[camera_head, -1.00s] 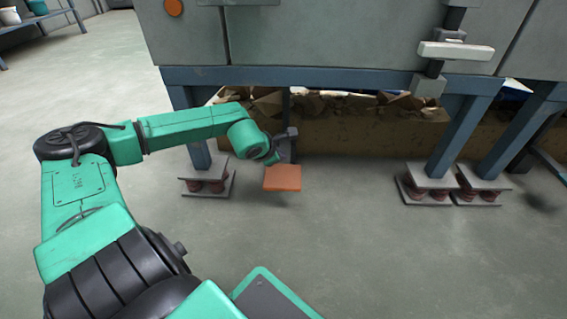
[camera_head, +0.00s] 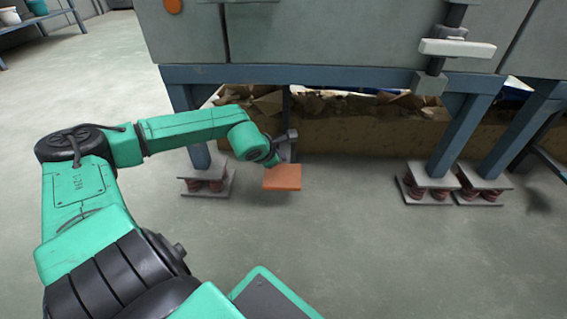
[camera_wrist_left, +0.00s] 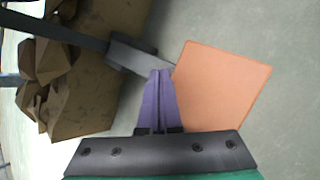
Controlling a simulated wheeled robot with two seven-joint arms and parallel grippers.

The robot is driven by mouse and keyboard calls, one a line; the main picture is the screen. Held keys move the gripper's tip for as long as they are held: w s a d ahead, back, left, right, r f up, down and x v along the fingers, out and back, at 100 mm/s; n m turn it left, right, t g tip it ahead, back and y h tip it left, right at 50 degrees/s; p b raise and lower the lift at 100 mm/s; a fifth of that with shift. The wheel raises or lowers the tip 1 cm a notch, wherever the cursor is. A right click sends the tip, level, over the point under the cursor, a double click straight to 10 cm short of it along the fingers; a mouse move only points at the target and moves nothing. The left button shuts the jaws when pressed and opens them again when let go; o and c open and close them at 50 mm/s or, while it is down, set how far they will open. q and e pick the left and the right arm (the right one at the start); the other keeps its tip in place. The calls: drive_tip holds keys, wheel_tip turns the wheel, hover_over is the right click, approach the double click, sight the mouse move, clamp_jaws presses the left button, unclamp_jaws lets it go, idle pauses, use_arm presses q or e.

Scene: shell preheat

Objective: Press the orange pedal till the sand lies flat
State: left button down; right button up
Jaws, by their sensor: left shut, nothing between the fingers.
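The orange pedal (camera_head: 283,178) is a flat square plate low beneath the grey cabinet's front edge. It also shows in the left wrist view (camera_wrist_left: 222,86), right of my fingers. My left gripper (camera_head: 285,150) is at the pedal's back edge in the head view. In the left wrist view its purple fingers (camera_wrist_left: 158,85) are shut with nothing between them, overlapping the pedal's left edge and its grey bar (camera_wrist_left: 130,55). I cannot tell whether they touch the pedal. No sand surface shows in these views. My right gripper is out of view.
The grey cabinet (camera_head: 320,35) stands on a blue frame with sprung feet (camera_head: 430,185). Brown boxes or chunks (camera_head: 350,105) lie under it, close to my left gripper. A white handle (camera_head: 457,48) sticks out at the upper right. The floor in front is clear.

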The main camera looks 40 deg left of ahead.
sight(281, 165)
use_arm(q)
drive_tip(key=shift+s+f, duration=0.1)
drive_tip(key=shift+f, duration=1.65)
idle(1.0)
drive_tip(key=shift+s+d+f, duration=0.1)
drive_tip(key=shift+d+f, duration=0.05)
drive_tip(key=shift+f, duration=0.35)
drive_tip(key=shift+s+d+f, duration=0.1)
drive_tip(key=shift+f, duration=0.4)
idle(0.7)
drive_tip(key=shift+r+p, duration=1.9)
drive_tip(key=shift+r, duration=0.55)
drive_tip(key=shift+w+r+p, duration=0.1)
drive_tip(key=shift+r+p, duration=0.25)
drive_tip(key=shift+r, duration=0.2)
drive_tip(key=shift+a, duration=0.1)
drive_tip(key=shift+w+r, duration=0.1)
wheel_tip(281, 165, up, 5)
drive_tip(key=p, duration=0.4)
drive_tip(key=shift+w+a+r, duration=0.1)
drive_tip(key=shift+w+a, duration=0.05)
